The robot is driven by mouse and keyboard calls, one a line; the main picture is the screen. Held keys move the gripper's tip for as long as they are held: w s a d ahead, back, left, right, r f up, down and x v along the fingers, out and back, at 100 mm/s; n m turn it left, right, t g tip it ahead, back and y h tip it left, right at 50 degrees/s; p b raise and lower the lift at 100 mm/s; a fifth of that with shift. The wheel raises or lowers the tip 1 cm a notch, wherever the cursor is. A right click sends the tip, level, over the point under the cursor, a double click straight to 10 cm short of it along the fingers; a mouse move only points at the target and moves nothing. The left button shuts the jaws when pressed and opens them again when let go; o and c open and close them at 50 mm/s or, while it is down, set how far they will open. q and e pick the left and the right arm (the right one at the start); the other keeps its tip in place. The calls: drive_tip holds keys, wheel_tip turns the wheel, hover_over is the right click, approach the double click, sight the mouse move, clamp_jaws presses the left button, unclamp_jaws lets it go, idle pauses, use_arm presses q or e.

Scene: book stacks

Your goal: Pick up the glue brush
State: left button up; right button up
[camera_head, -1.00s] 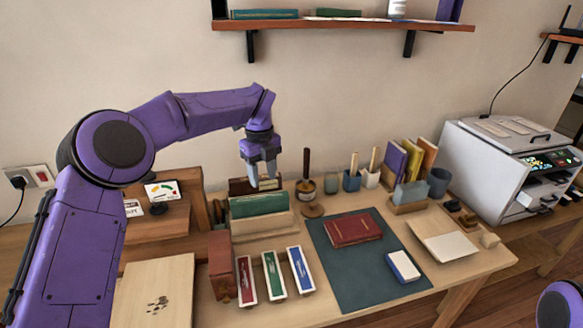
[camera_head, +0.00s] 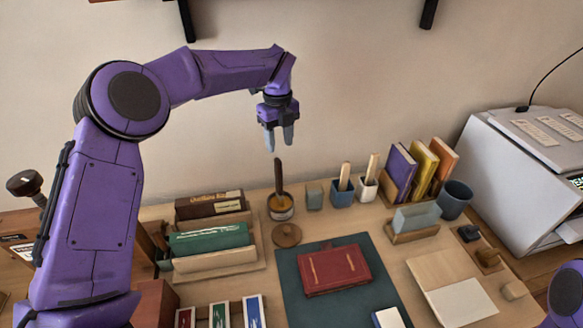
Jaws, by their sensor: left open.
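The glue brush (camera_head: 278,175) stands upright, its dark brown handle rising out of a small glue pot (camera_head: 280,207) at the back of the table. The brush's lower end is hidden inside the pot. My left gripper (camera_head: 279,143) points down, open and empty, just above the top of the handle, with a small gap in the picture. My right gripper is not in view; only a purple part of my right arm shows at the lower right.
A round wooden lid (camera_head: 287,235) lies in front of the pot. A grey-green jar (camera_head: 314,197) and a blue holder (camera_head: 342,193) stand right of it. Book racks (camera_head: 215,262) stand to the left. A red book (camera_head: 335,269) lies on the dark mat (camera_head: 296,299).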

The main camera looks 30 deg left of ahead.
sight(279, 170)
use_arm(q)
drive_tip(key=f+p, duration=0.1)
drive_tip(key=f, duration=0.2)
drive_tip(key=f+p, duration=0.1)
drive_tip(key=f, duration=0.2)
drive_tip(key=s+f+p, duration=0.1)
drive_tip(key=f, duration=0.3)
drive_tip(key=shift+f, duration=0.1)
drive_tip(key=shift+s+r, duration=0.3)
drive_tip(key=shift+s, duration=0.15)
drive_tip(key=shift+c, duration=0.6)
drive_tip(key=shift+s+r, duration=0.1)
drive_tip(key=c, duration=0.6)
drive_tip(key=shift+d, duration=0.1)
clamp_jaws()
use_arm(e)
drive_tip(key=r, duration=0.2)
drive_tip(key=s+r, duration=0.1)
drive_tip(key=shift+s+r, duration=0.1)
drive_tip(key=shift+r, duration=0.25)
